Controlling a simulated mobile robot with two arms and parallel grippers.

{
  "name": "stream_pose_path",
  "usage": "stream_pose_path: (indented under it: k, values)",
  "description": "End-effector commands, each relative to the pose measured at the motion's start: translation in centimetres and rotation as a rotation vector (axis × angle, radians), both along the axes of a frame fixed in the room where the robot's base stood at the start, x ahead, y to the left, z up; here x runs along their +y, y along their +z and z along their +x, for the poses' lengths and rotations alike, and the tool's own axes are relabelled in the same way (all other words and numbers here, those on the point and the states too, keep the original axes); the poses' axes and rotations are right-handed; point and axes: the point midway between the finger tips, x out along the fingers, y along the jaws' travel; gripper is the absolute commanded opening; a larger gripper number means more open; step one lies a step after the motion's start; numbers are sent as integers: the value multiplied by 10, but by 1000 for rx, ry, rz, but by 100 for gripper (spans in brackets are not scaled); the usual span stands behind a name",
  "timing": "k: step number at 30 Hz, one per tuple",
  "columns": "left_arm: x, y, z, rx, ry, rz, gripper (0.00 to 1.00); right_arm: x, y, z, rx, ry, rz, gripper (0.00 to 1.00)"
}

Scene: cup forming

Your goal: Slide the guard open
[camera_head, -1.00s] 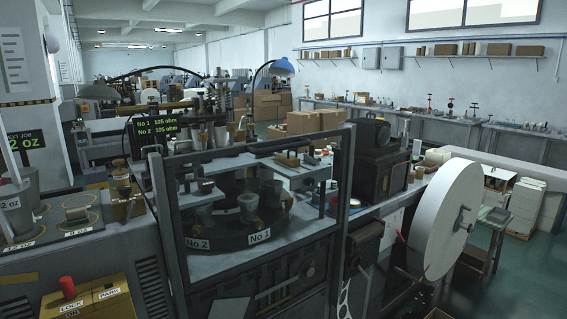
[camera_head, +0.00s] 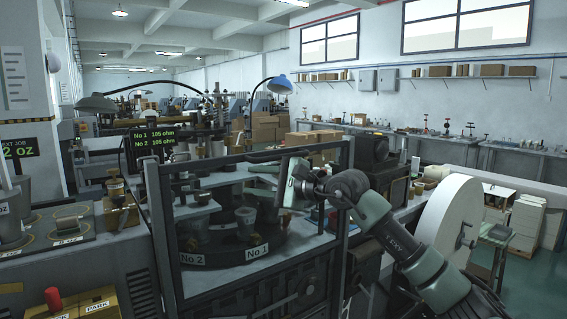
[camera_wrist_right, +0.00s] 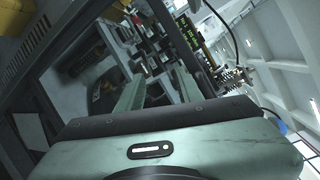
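The guard (camera_head: 160,228) is a dark metal frame with a clear panel. It stands across the front of the machine, with the turntable (camera_head: 222,256) and its cups visible through it. My right gripper (camera_head: 262,170) is by the upper right part of the guard, close to its top rail. In the right wrist view the two fingers of the right gripper (camera_wrist_right: 158,90) are spread apart, with dark frame bars just beyond them. I cannot tell whether a bar lies between the fingers or touches them. My left gripper is not in view.
A large white disc (camera_head: 447,215) stands right of the guard, behind my right arm. A yellow box with a red knob (camera_head: 53,297) is at lower left.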

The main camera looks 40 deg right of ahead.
Motion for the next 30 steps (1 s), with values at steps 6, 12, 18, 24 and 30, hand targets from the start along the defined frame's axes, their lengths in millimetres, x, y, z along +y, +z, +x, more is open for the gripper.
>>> stream_pose_path:
  k: [6, 12, 18, 24, 30]
  values:
    - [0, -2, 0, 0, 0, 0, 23, -94, 48, -31, 24, -234, -406, 36]
    - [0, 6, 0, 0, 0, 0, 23, -111, 52, -26, 45, -272, -448, 36]
    - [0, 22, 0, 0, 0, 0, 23, -112, 47, 6, 45, -270, -440, 36]
    - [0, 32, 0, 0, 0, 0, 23, -113, 40, 32, 43, -269, -443, 36]
    - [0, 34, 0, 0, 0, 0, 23, -113, 36, 40, 44, -270, -444, 36]
